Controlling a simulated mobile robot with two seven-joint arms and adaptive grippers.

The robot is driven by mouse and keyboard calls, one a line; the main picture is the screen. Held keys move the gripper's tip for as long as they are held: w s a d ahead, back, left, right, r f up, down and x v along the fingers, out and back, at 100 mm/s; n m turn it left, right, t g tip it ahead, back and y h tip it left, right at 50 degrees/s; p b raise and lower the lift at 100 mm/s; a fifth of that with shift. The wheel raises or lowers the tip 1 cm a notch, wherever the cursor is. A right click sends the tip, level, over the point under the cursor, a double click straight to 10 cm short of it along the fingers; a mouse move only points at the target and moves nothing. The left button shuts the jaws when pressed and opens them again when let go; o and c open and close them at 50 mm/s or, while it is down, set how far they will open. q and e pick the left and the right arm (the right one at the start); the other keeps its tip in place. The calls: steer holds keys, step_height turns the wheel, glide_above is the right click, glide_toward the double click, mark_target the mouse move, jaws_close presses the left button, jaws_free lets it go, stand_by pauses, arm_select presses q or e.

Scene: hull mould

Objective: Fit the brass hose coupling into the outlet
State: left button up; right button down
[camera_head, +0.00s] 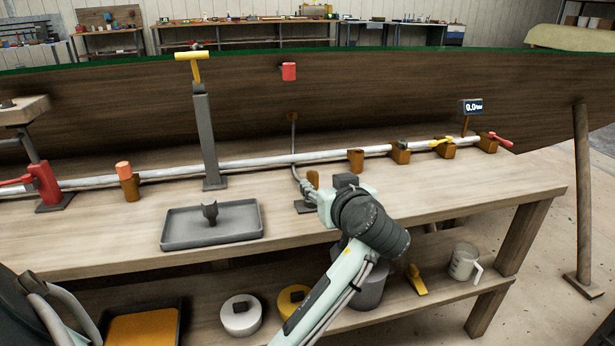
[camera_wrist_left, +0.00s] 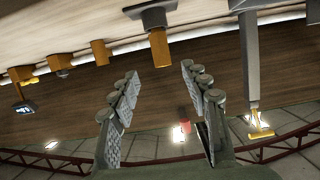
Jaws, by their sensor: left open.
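My left gripper (camera_head: 312,190) is over the bench, with its fingers pointing away to the left. In the left wrist view its open, empty fingers (camera_wrist_left: 160,80) stand wide apart. A brass-coloured cylinder (camera_wrist_left: 160,50) on a dark grey base (camera_wrist_left: 152,16) shows just beyond the fingertips, near the gap and apart from them. In the head view the cylinder (camera_head: 313,177) is partly hidden behind the gripper. I cannot tell whether it is the coupling or the outlet. My right gripper is not in view.
A silver pipe (camera_head: 240,163) with several brown blocks runs along the bench (camera_head: 450,185) by the wooden hull (camera_head: 400,95). A grey post (camera_head: 206,140) with a yellow T-handle stands left of my gripper. A dark tray (camera_head: 183,240) holds a small dark grey piece (camera_head: 210,211).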

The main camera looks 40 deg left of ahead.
mark_target(314, 178)
arm_select(q)
steer(key=shift+w+a+f, duration=0.1)
steer(key=shift+w+a, duration=0.3)
steer(key=shift+a, duration=0.1)
steer(key=x, duration=0.5)
steer(key=shift+a+p, duration=0.25)
steer(key=shift+p, duration=0.15)
steer(key=shift+w+a+f, duration=0.2)
steer(key=shift+w+a, duration=0.1)
steer(key=shift+a, duration=0.05)
steer(key=shift+c, duration=0.8)
jaws_close()
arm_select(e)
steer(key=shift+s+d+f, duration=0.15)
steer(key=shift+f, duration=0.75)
